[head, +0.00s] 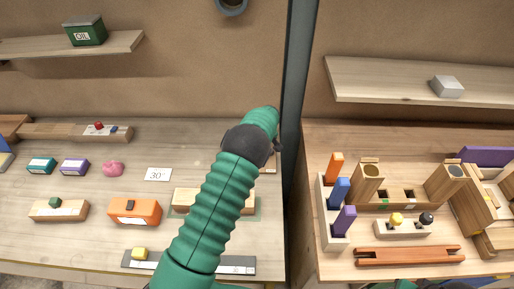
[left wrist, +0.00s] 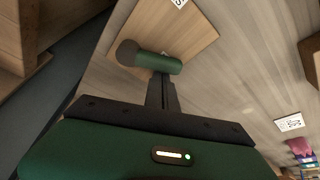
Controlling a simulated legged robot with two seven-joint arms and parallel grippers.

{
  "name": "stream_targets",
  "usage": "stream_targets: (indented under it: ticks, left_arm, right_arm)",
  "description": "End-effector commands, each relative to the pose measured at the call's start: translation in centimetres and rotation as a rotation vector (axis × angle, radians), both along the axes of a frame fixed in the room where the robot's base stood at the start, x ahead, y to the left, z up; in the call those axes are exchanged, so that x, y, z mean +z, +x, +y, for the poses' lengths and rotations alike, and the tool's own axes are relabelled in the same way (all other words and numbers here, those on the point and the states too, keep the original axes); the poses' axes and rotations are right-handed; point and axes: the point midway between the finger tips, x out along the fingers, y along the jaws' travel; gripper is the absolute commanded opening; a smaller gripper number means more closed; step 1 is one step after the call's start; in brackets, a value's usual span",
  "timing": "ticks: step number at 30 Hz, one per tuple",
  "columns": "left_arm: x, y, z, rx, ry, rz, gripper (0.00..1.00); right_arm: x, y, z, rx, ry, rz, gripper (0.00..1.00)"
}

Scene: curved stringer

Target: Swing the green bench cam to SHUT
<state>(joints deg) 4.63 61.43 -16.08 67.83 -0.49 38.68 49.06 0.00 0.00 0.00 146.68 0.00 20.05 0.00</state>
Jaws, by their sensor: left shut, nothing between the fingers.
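The green bench cam (left wrist: 160,64) shows in the left wrist view as a short green bar with a dark round end, over a pale wooden plate (left wrist: 200,40). A white label (left wrist: 180,3) is cut off at the top edge, with only part of a letter showing. My left gripper (left wrist: 161,78) is shut and empty, its fingertips right at the bar's near side; I cannot tell if they touch. In the head view my green left arm hides the cam and the gripper's fingers. My right gripper is not in view.
A dark post (head: 294,90) stands just right of my arm. On the left bench are an orange block (head: 134,212), a wooden block (head: 59,211), a "30" card (head: 158,175) and a pink lump (head: 113,169). Colored pegs (head: 340,191) and an orange-brown rail (head: 408,256) are on the right bench.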

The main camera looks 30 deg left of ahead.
Motion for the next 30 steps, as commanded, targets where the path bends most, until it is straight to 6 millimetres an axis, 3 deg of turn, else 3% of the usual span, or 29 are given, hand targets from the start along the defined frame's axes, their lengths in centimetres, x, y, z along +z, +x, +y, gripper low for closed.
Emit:
stream_targets:
  ticks: [9,30]
  left_arm:
    - [-0.2,-0.9,-1.3,0.297,0.002,-0.001,0.0]
    - [-0.1,-1.8,-4.4,0.928,0.001,-0.001,0.0]
  right_arm:
    - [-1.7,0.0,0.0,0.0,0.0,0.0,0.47]
    - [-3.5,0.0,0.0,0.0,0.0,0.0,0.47]
